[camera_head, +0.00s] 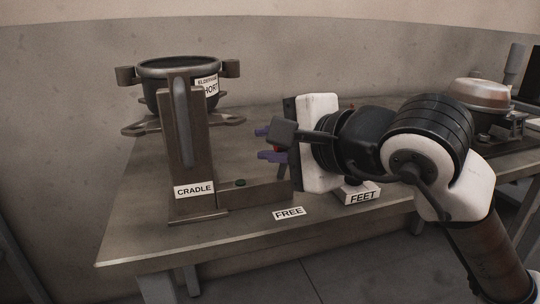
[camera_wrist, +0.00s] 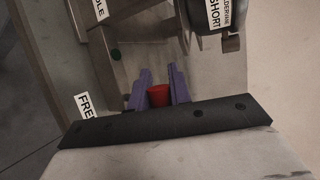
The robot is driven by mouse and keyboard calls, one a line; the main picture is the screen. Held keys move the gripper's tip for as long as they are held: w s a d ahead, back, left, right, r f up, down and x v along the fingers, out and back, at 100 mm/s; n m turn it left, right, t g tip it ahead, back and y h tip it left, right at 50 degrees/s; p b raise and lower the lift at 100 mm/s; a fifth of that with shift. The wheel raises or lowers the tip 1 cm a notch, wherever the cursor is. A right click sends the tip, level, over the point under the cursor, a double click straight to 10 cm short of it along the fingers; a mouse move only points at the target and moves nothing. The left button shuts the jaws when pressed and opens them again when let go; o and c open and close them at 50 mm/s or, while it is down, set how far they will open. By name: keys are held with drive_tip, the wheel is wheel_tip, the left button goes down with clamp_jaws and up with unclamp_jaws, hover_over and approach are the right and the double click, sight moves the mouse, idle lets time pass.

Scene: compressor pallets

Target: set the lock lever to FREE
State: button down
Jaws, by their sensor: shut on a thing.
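My gripper (camera_head: 265,144) is at the right side of the cradle fixture (camera_head: 188,145), its purple fingers pointing left. In the wrist view, the fingers (camera_wrist: 160,82) stand on both sides of a red knob (camera_wrist: 158,96), which looks like the lock lever's handle, and are shut on it. The red also shows between the fingers in the head view (camera_head: 277,150). The rest of the lever is hidden by the fingers and gripper body. A white FREE label (camera_head: 289,213) lies on the table in front, below my gripper; it also shows in the wrist view (camera_wrist: 84,105).
A dark round compressor shell (camera_head: 178,72) with a label ending in SHORT stands behind the cradle. A green round spot (camera_head: 240,183) is on the fixture's low bar. A FEET label (camera_head: 362,197) is under my arm. A metal domed part (camera_head: 480,94) stands at right.

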drive_tip(key=shift+d, duration=0.15)
idle(0.3)
drive_tip(key=c, duration=1.3)
unclamp_jaws()
drive_tip(key=p+v, duration=0.1)
drive_tip(key=v, duration=1.2)
drive_tip(key=shift+s+d, duration=0.2)
drive_tip(key=shift+s, duration=0.15)
